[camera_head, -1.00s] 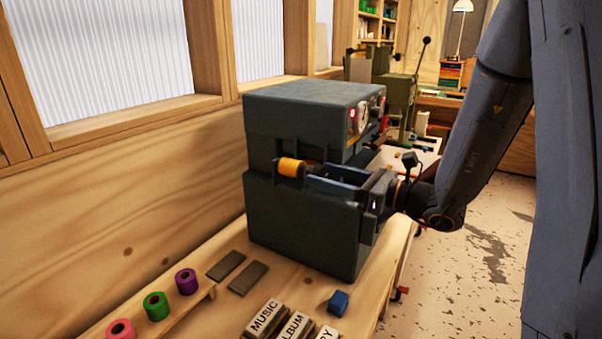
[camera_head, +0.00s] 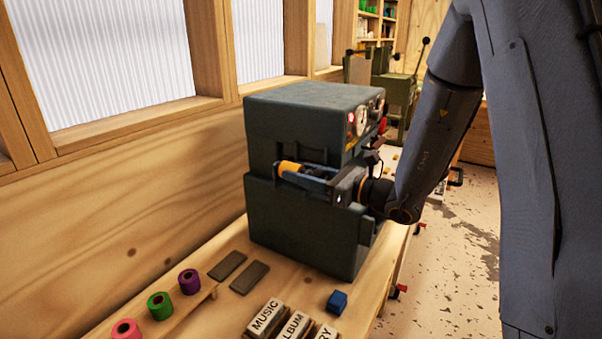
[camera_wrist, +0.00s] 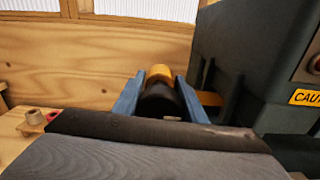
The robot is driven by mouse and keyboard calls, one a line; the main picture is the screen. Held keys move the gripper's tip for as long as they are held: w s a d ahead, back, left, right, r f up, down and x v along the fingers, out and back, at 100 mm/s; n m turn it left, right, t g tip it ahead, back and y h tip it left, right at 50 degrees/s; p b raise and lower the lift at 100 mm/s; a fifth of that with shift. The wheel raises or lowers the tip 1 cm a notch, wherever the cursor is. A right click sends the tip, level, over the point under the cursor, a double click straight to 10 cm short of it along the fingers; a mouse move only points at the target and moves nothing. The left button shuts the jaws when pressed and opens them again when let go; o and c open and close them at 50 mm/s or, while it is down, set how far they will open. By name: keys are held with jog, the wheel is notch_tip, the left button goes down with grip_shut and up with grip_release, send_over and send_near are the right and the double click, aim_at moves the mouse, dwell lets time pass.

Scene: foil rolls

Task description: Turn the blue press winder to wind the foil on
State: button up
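The blue press (camera_head: 300,225) is a dark blue-grey machine standing on the wooden bench. Its winder shows as a dark round end piece (camera_wrist: 160,98) with an orange-yellow roll (camera_head: 289,167) behind it, at the press's side. The roll also shows in the wrist view (camera_wrist: 159,73). My gripper (camera_head: 291,174) is at the winder, its two fingers spread on either side of the dark end piece. In the wrist view my gripper (camera_wrist: 160,87) has thin gaps beside the orange part; contact with the dark piece is hard to tell. The near finger partly hides the roll.
Pink (camera_head: 126,330), green (camera_head: 159,305) and purple (camera_head: 189,281) rolls stand at the bench's left. Two grey slabs, labelled blocks (camera_head: 266,318) and a small blue block (camera_head: 337,301) lie in front of the press. A green machine (camera_head: 400,98) stands behind it.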

jog(key=c, duration=0.3)
jog(key=shift+m, duration=0.4)
jog(key=shift+m+p, duration=1.25)
jog(key=shift+m, duration=1.15)
jog(key=o, duration=1)
jog(key=shift+o, duration=0.2)
jog(key=shift+f, duration=0.15)
